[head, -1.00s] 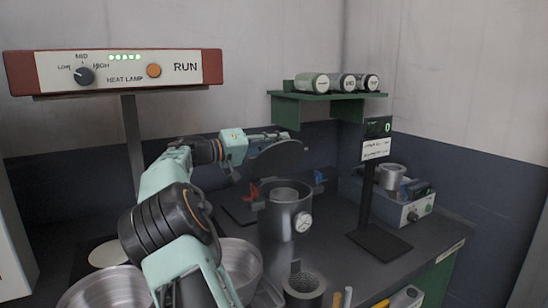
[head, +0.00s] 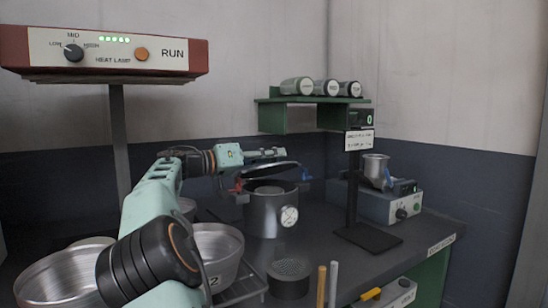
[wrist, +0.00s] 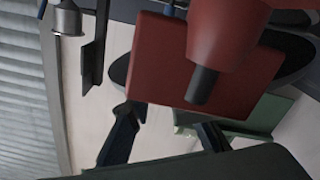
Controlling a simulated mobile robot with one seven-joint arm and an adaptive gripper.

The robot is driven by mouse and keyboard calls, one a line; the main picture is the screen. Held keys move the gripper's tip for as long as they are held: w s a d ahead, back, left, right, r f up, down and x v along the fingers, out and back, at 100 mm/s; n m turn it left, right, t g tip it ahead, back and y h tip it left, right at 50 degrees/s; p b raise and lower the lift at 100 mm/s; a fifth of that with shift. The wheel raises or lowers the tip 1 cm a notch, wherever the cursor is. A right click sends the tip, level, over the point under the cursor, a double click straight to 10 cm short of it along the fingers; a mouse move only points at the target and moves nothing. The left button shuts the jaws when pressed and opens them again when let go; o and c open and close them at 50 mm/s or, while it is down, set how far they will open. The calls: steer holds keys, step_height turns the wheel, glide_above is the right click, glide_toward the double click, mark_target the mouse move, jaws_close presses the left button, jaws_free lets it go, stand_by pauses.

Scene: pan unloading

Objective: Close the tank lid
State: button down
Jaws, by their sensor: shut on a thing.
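The tank (head: 268,212) is a dark round pot with a white dial on its front, standing on the dark bench. Its lid (head: 270,170) is a dark disc, slightly tilted, above the tank's mouth with a gap still showing. My gripper (head: 278,153) is at the lid's upper side and shut on it. In the wrist view the finger tips of my gripper (wrist: 168,125) show low in the picture; their contact with the lid is hard to make out. A large red part (wrist: 215,60) fills the upper middle there.
Metal pans (head: 215,248) stand left of the tank. A dark perforated cup (head: 288,278) is in front. A black stand (head: 352,205) and a grey device (head: 395,207) are to the right. A green shelf (head: 312,102) with canisters hangs behind.

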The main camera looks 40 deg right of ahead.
steer(key=shift+s+f, duration=0.25)
steer(key=shift+f, duration=0.05)
stand_by(0.4)
steer(key=c, duration=1.7)
jaws_free()
steer(key=shift+c, duration=0.2)
steer(key=a, duration=1.2)
steer(key=shift+w, duration=0.35)
steer(key=shift+s+d, duration=0.1)
